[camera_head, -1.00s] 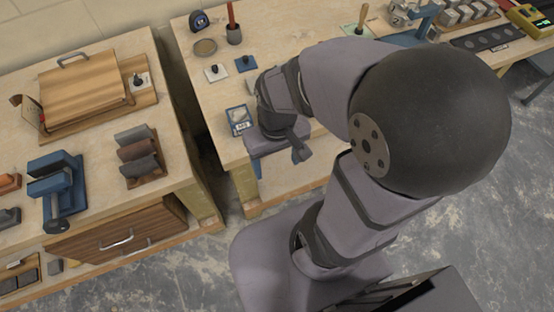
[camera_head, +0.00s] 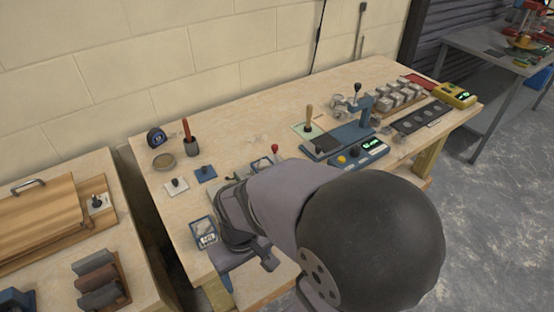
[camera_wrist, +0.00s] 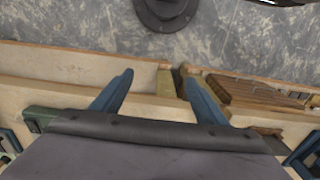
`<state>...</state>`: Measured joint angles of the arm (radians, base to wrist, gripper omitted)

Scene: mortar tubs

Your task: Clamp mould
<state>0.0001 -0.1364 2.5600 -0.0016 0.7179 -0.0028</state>
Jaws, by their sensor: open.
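My gripper (camera_wrist: 158,77) is open in the wrist view, its two blue fingers apart with nothing between them. It hangs over the front edge of the workbench, with floor beyond. Several grey block-like pieces (camera_head: 398,94), possibly moulds, sit in a rack at the back right of the bench.
The bench (camera_head: 230,130) also holds a blue press-like stand (camera_head: 345,137), a framed display (camera_head: 203,232), two small knobbed plates (camera_head: 205,173), a cup with a red-handled tool (camera_head: 190,146) and a yellow device (camera_head: 455,94). A narrow gap separates it from the left bench (camera_head: 120,200).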

